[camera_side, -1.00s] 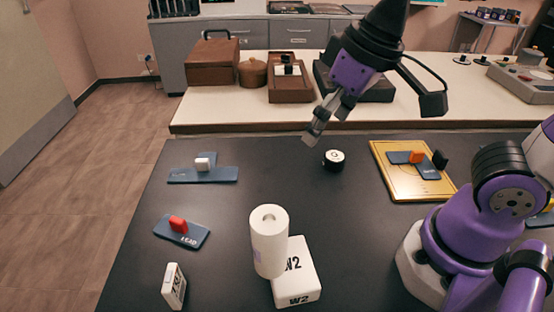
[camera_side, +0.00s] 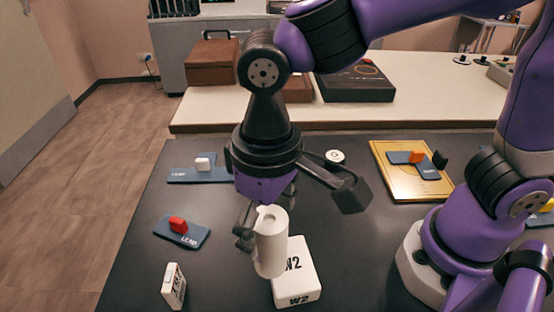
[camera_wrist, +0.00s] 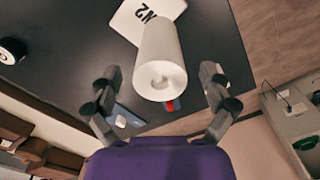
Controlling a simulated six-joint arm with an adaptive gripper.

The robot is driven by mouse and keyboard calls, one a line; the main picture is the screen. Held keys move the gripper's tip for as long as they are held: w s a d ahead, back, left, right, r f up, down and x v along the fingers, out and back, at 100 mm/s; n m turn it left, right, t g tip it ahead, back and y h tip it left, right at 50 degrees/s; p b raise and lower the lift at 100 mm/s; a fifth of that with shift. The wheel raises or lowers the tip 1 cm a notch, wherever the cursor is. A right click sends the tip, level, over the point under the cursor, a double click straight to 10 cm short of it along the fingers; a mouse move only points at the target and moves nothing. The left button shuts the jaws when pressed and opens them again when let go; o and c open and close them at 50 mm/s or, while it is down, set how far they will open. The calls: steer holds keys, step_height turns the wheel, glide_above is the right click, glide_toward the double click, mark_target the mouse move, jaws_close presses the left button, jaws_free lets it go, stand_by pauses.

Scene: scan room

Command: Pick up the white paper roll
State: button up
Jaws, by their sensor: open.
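The white paper roll (camera_side: 271,246) stands upright on the dark table in the side view, just left of the white W2 block (camera_side: 297,275). My gripper (camera_side: 264,220) is open and points down, with its fingers around the upper part of the roll; contact cannot be told. In the wrist view the roll (camera_wrist: 160,62) lies between the two open fingers of my gripper (camera_wrist: 160,92), its hollow end facing the camera.
A blue plate with a red piece (camera_side: 178,225) and a small white box (camera_side: 174,287) lie left of the roll.

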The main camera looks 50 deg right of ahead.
step_height(320, 180, down, 2)
steer(key=shift+f, duration=0.1)
steer(key=c, duration=1.4)
step_height(320, 180, up, 8)
steer(key=shift+f, duration=0.15)
steer(key=shift+c, duration=0.2)
steer(key=shift+s+d+r, duration=0.45)
steer(key=shift+r, duration=0.3)
steer(key=f, duration=0.3)
steer(key=d+f, duration=0.1)
steer(key=f, duration=0.2)
steer(key=s+f, duration=0.1)
steer(key=f, duration=0.1)
steer(key=shift+s+d+f, duration=0.1)
steer(key=shift+d+f, duration=0.05)
steer(key=shift+f, duration=0.25)
